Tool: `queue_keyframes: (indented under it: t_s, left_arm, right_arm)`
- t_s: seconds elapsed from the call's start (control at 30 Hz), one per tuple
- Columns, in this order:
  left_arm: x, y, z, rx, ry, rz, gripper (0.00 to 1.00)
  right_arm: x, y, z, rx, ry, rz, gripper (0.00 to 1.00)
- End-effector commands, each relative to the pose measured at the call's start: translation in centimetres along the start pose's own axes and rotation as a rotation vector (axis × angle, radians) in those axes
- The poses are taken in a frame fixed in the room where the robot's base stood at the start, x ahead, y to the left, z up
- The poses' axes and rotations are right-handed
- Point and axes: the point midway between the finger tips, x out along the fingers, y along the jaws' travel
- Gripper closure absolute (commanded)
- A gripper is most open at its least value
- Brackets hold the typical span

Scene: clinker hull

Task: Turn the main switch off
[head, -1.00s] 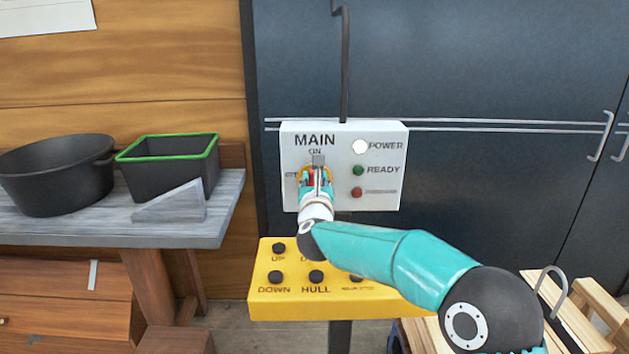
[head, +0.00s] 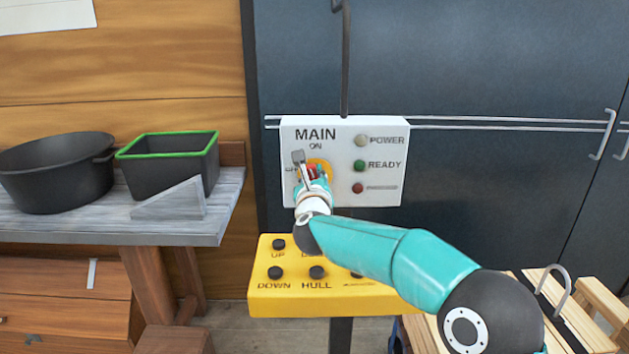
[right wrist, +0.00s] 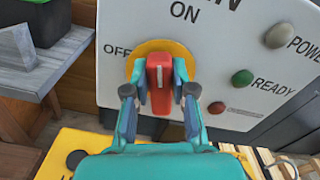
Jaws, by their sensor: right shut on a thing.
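The main switch has a red handle (right wrist: 159,75) on a round yellow-orange plate (right wrist: 150,46), on the white MAIN panel (head: 335,195). My right gripper (right wrist: 160,90) is shut on the red handle, one finger on each side, in the right wrist view. In the head view the right gripper (head: 310,177) leans left, and its fingers partly hide the handle and OFF label. ON is printed above the plate, OFF at its left. The POWER lamp (head: 361,140) looks dull and unlit. My left gripper is not in view.
A yellow button box (head: 330,300) stands below the panel, under my right arm. A grey bench (head: 185,232) at left holds a black pot (head: 55,175), a green-rimmed bin (head: 165,165) and a grey wedge (head: 170,204). Wooden pieces (head: 600,305) lie at lower right.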

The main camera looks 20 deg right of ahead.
Motion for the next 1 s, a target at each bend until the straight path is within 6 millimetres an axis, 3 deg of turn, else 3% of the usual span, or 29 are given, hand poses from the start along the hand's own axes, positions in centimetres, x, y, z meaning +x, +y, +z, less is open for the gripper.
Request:
queue_keyframes:
  t_s: [0.4,1.0]
  left_arm:
    - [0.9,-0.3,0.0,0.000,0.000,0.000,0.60]
    - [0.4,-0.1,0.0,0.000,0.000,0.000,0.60]
  right_arm:
    - [0.0,0.9,0.0,-0.397,-0.004,0.001,1.00]
    - [0.0,1.8,-0.6,-0.959,-0.003,0.002,1.00]
